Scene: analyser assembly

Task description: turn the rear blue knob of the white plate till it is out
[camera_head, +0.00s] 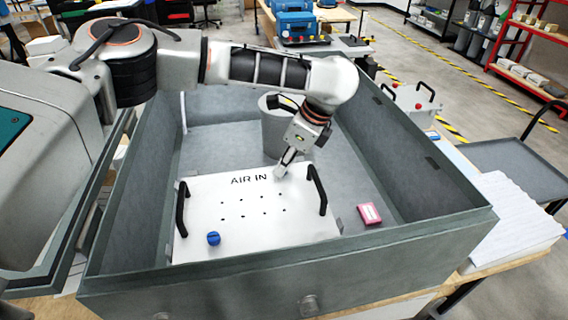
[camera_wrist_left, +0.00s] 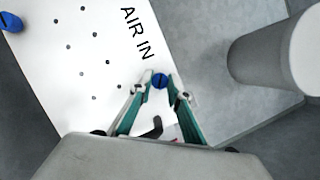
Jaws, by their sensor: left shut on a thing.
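The white plate (camera_head: 250,222), marked "AIR IN", lies in the grey open box, with two black handles; it also shows in the wrist view (camera_wrist_left: 60,75). The rear blue knob (camera_wrist_left: 160,81) is between the fingertips of my left gripper (camera_wrist_left: 159,83) at the plate's edge. In the head view my left gripper (camera_head: 282,171) points down at the plate's rear edge and hides this knob. It is shut on the knob. The front blue knob (camera_head: 213,239) stands near the plate's front left corner; it also shows in the wrist view (camera_wrist_left: 10,22). My right gripper is in neither view.
A grey cylindrical bin (camera_head: 275,132) stands in the box just behind the plate. A pink block (camera_head: 369,214) lies right of the plate. The grey box's walls (camera_head: 415,160) rise all round. Bare box floor (camera_head: 225,150) shows behind the plate.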

